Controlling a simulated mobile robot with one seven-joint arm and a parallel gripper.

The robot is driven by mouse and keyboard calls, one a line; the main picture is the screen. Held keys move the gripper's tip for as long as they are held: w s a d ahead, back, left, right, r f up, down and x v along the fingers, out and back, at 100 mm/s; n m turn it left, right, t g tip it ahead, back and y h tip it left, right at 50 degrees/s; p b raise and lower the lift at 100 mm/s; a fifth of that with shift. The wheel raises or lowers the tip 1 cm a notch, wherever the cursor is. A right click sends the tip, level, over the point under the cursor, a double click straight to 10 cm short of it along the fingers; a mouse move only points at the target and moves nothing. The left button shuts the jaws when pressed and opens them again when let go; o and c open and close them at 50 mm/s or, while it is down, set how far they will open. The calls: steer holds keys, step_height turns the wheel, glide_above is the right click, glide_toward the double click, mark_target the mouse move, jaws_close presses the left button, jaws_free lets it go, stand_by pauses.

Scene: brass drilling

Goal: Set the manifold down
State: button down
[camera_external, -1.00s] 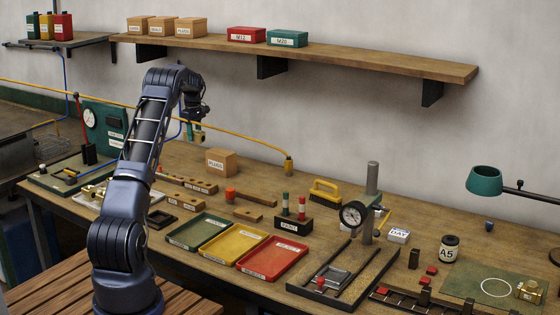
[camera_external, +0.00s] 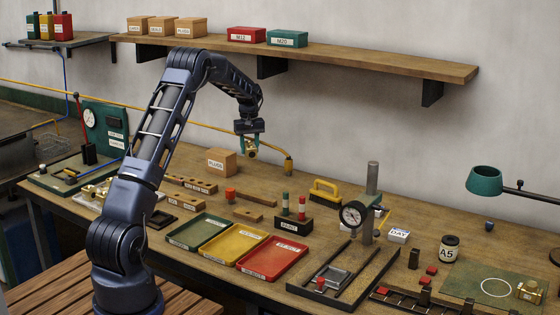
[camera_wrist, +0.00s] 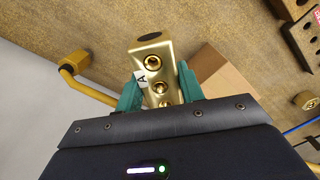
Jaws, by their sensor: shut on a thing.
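The brass manifold (camera_wrist: 150,52) is a block with several round ports and a small white tag marked A. My gripper (camera_wrist: 159,90) is shut on it, with teal fingers on either side. In the external view my gripper (camera_external: 249,146) holds the manifold (camera_external: 251,153) in the air above the back of the workbench (camera_external: 330,184), to the right of the cardboard PLUGS box. Another brass block (camera_external: 530,291) sits on the green mat at the far right. Several brass pieces (camera_external: 92,190) lie on a white tray at the left.
The PLUGS box (camera_external: 221,162) stands close below my gripper. A yellow pipe (camera_external: 288,165) rises behind it. Green, yellow and red trays (camera_external: 272,258) lie along the front. A gauge stand (camera_external: 372,180) is at the right, beside a green mat (camera_external: 466,287) with a white circle.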

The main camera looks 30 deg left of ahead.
steer(key=s+d+n, duration=0.2)
steer(key=d+n, duration=0.2)
steer(key=d, duration=0.6)
steer(key=s+d+n, duration=0.2)
steer(key=d+n, duration=0.2)
steer(key=d, duration=0.6)
steer(key=shift+s+d+f, duration=0.1)
steer(key=shift+f, duration=2.15)
steer(key=shift+s+d+f, duration=0.1)
steer(key=shift+f, duration=2.15)
steer(key=shift+f, duration=0.1)
steer(key=c, duration=0.9)
jaws_free()
steer(key=shift+f, duration=0.1)
